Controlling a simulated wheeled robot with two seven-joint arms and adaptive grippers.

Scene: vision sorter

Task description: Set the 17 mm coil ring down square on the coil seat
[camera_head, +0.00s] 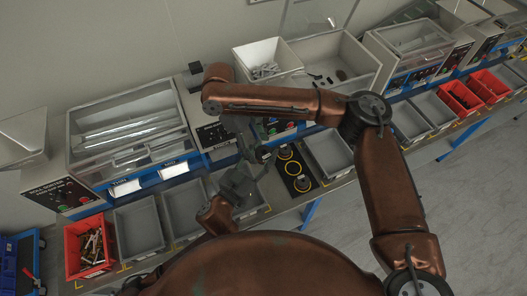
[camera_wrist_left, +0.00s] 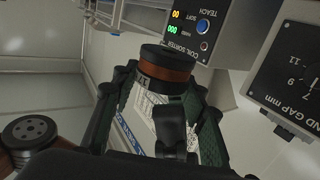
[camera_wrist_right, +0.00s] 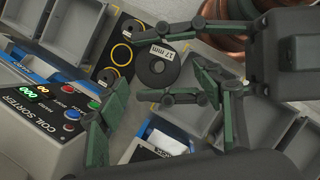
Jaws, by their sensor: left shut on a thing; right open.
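The 17 mm coil ring (camera_wrist_right: 158,66) is a black disc with a centre hole and a white "17 mm" label. From the side it shows a copper band in the left wrist view (camera_wrist_left: 166,66). My left gripper (camera_wrist_left: 160,80) is shut on it and holds it up beside the black seat plate (camera_head: 302,183). The plate has yellow circles and round posts, and also shows in the right wrist view (camera_wrist_right: 105,57); which mark is the coil seat I cannot tell. My right gripper (camera_wrist_right: 160,105) is open and empty, close to the left gripper. The ring is not clear in the head view.
The coil sorter box (camera_wrist_right: 45,125) with buttons stands beside the plate. Grey bins (camera_head: 325,150) flank the plate, and a red bin (camera_head: 88,245) of parts is at the left. My right arm crosses above the bench, and both grippers are crowded together.

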